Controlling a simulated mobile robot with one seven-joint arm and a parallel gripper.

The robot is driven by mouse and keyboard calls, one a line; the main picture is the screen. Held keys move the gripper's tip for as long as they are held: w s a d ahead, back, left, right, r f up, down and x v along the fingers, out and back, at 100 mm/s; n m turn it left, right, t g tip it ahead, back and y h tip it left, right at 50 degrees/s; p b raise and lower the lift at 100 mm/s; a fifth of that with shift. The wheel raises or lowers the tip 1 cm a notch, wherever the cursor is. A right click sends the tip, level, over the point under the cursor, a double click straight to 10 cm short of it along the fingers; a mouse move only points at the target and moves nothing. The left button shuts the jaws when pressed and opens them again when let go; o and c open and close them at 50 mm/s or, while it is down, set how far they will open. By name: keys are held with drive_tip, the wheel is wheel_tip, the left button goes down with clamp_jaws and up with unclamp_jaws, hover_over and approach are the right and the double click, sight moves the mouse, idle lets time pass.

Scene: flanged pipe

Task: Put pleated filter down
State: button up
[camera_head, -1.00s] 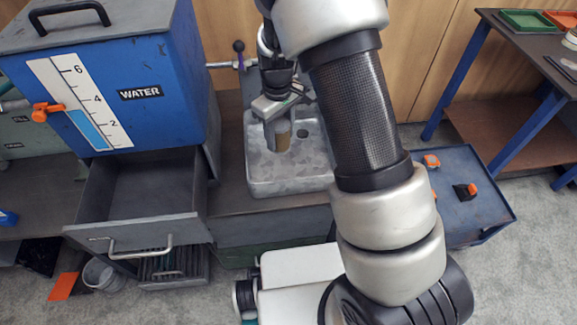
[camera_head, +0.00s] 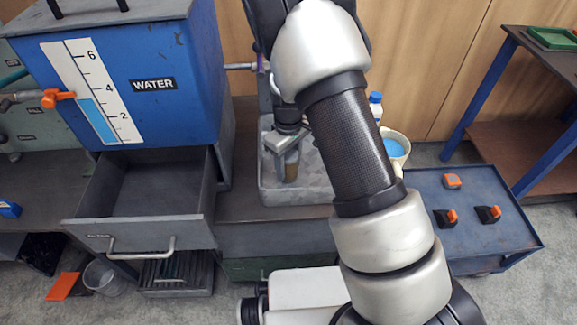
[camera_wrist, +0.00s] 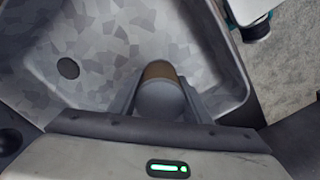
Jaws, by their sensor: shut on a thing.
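The pleated filter (camera_head: 291,166) is a small tan-brown cylinder held over the grey metal basin (camera_head: 306,194). In the wrist view the filter (camera_wrist: 160,72) shows a brown edge and a grey round end between the fingers. My gripper (camera_head: 284,163) is shut on it, one finger on each side. The basin (camera_wrist: 100,35) has a mottled grey floor with a dark round drain hole. The filter's lower end is inside the basin's outline; I cannot tell whether it touches the floor.
A blue WATER tank (camera_head: 150,60) stands at left above an open, empty grey drawer (camera_head: 140,220). A white bucket (camera_head: 397,146) with blue contents and a bottle (camera_head: 375,106) stand right of the basin. A blue cart (camera_head: 470,240) carries several orange-and-black items. My arm hides part of the basin.

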drive_tip(key=shift+f, duration=0.25)
drive_tip(key=o, duration=1.1)
drive_tip(key=shift+r, duration=0.1)
